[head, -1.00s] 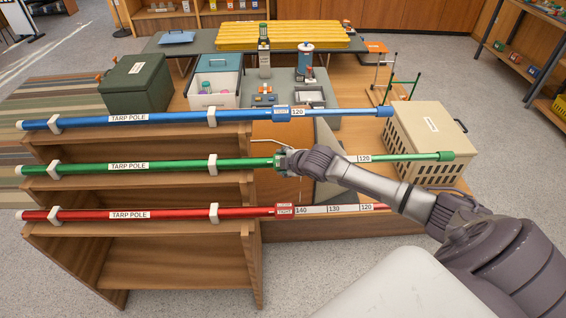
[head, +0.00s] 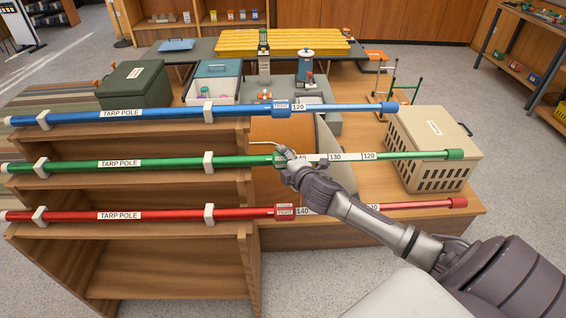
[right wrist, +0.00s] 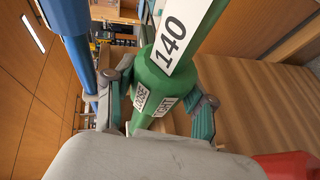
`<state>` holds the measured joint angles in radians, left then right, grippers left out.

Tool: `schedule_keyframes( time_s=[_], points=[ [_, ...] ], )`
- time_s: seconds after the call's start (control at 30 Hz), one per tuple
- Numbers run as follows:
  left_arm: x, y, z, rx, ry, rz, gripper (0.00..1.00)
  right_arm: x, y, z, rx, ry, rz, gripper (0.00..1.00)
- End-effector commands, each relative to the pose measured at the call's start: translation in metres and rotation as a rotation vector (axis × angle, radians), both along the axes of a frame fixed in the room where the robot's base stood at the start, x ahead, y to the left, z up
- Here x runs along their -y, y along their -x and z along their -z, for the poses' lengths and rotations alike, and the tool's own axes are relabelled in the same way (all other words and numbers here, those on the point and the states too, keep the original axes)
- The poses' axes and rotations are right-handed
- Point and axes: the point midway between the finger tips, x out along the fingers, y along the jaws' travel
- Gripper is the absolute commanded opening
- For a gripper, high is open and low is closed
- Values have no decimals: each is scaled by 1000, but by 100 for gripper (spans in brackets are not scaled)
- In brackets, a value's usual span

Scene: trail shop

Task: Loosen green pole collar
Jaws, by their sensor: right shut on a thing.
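The green pole (head: 120,164) lies level across the middle shelf unit, labelled TARP POLE, with white scale marks to the right. My right gripper (head: 284,158) is shut around its green collar (right wrist: 158,82), one finger on each side in the right wrist view. LOOSE and TIGHT labels show on the collar there, with the 140 mark just beyond it. In the head view the gripper mostly covers the collar. My left gripper is not in view.
A blue pole (head: 180,114) runs behind the green one, and a red pole (head: 180,214) in front; both run parallel to it. White clips (head: 208,161) hold the poles on the wooden shelf (head: 170,271). A beige crate (head: 430,150) stands near the green pole's right end.

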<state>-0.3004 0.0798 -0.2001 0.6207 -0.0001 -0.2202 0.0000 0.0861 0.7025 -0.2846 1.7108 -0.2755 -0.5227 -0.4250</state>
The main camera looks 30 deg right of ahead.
Motion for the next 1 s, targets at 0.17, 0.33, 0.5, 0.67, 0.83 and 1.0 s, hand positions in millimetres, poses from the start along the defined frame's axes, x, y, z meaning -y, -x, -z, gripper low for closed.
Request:
schedule_keyframes(
  time_s=[0.17,0.33,0.5,0.67,0.83,1.0],
  points=[
    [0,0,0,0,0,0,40,0,1,1,-2,3,-1,20],
    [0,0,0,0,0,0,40,0,1,1,-3,2,-1,68],
    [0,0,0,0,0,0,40,0,0,1,-2,2,-1,80],
    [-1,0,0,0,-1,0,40,0,0,0,-2,2,-1,80],
    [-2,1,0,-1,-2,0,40,-1,7,-1,-3,2,-1,80],
    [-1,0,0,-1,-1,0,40,-5,35,-8,-5,3,-3,80]
  ],
)
